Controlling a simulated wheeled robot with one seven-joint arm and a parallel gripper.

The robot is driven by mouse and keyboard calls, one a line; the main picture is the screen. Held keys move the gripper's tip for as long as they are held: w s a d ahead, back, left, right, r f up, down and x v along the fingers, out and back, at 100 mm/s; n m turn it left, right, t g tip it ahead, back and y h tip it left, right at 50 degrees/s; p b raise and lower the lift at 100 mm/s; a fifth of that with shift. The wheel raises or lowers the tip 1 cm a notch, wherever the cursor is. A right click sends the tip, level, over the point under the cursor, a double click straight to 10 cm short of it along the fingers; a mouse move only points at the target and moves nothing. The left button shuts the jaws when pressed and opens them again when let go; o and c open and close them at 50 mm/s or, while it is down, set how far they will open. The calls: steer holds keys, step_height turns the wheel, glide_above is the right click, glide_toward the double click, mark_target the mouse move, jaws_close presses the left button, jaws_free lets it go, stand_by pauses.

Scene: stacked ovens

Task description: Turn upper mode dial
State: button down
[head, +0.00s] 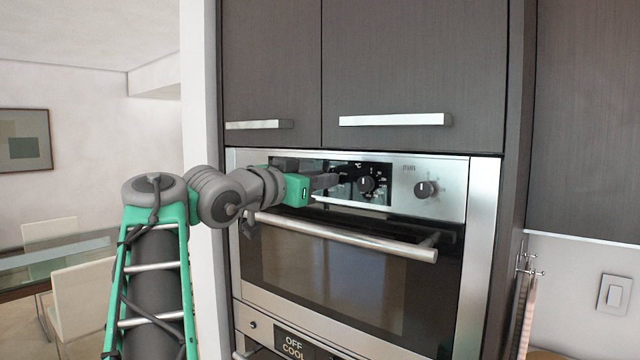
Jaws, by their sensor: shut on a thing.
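The upper oven's control panel (447,178) carries a dark section with white symbols. A round dark dial (366,184) with a light mark shows in it, just right of my gripper. A second dial (426,189) sits further right on bare steel, near the word "min". My gripper (335,181) reaches in from the left, its dark fingers at the dark section of the panel. It is shut on a dial, which its fingers hide; I take this to be the upper mode dial. The turn of that dial cannot be seen.
The upper oven's long handle (345,235) runs below the panel, under my gripper. Cabinet handles (395,119) stick out above. A wall switch (613,295) and hooks are at right; chairs and a table are at left.

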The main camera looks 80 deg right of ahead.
steer(key=m+b, duration=0.1)
steer(key=m, duration=0.1)
steer(key=m+b, duration=0.2)
steer(key=m, duration=0.1)
steer(key=shift+s+f, duration=0.1)
steer(key=shift+f, duration=0.1)
steer(key=m+b, duration=0.2)
steer(key=m, duration=0.3)
steer(key=shift+s+a, duration=0.1)
stand_by(0.4)
steer(key=c, duration=1.2)
jaws_free()
steer(key=b+v, duration=0.1)
steer(key=v, duration=0.6)
steer(key=shift+a, duration=0.4)
